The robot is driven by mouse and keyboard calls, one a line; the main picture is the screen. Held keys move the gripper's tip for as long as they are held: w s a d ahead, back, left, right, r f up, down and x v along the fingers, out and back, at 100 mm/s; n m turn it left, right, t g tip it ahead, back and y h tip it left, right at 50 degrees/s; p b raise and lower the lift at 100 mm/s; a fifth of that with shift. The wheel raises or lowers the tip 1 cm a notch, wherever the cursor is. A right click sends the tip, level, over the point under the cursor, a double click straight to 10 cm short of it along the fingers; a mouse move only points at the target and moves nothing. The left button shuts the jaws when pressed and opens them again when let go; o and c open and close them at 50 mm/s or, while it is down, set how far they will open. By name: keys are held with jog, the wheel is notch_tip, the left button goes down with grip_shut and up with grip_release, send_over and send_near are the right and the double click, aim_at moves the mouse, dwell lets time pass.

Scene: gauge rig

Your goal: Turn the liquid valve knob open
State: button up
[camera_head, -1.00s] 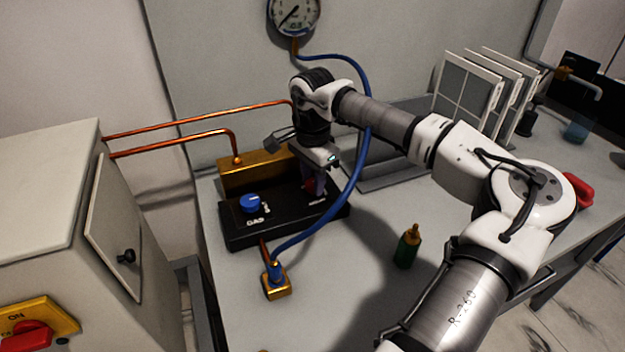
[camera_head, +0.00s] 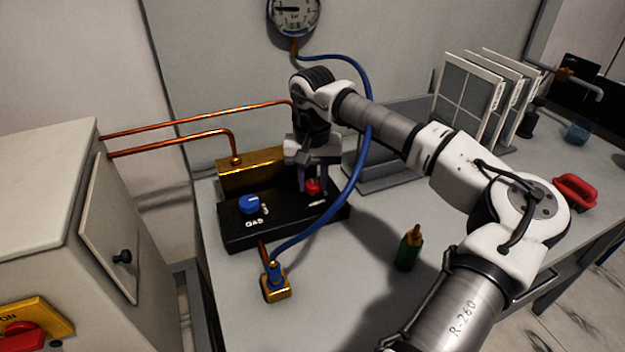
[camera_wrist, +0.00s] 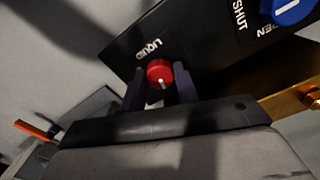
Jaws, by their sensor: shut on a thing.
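The red liquid valve knob (camera_head: 312,187) sits on the right part of the black valve box (camera_head: 240,236). In the wrist view the red knob (camera_wrist: 160,73) shows a white pointer line, beside the word LIQUID. My gripper (camera_head: 313,186) reaches down over the knob. Its two dark fingers stand on either side of the knob and are shut on it, as the wrist view (camera_wrist: 160,88) also shows. The blue gas knob (camera_head: 249,204) is on the left part of the box, with OPEN and SHUT lettering near it in the wrist view.
A round gauge (camera_head: 294,12) hangs on the wall. A blue hose (camera_head: 352,190) loops from it to a brass fitting (camera_head: 276,289), passing close to my gripper. A green bottle (camera_head: 408,250) stands on the table. Copper pipes (camera_head: 190,136) run behind at the left.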

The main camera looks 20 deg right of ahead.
aim_at(313, 183)
jog(key=shift+w+n, duration=0.1)
jog(key=shift+n, duration=1)
jog(key=shift+r, duration=0.1)
jog(key=o, duration=1)
jog(key=shift+c, duration=0.2)
notch_tip(313, 183, up, 14)
jog(key=b, duration=0.1)
jog(key=shift+f, duration=0.2)
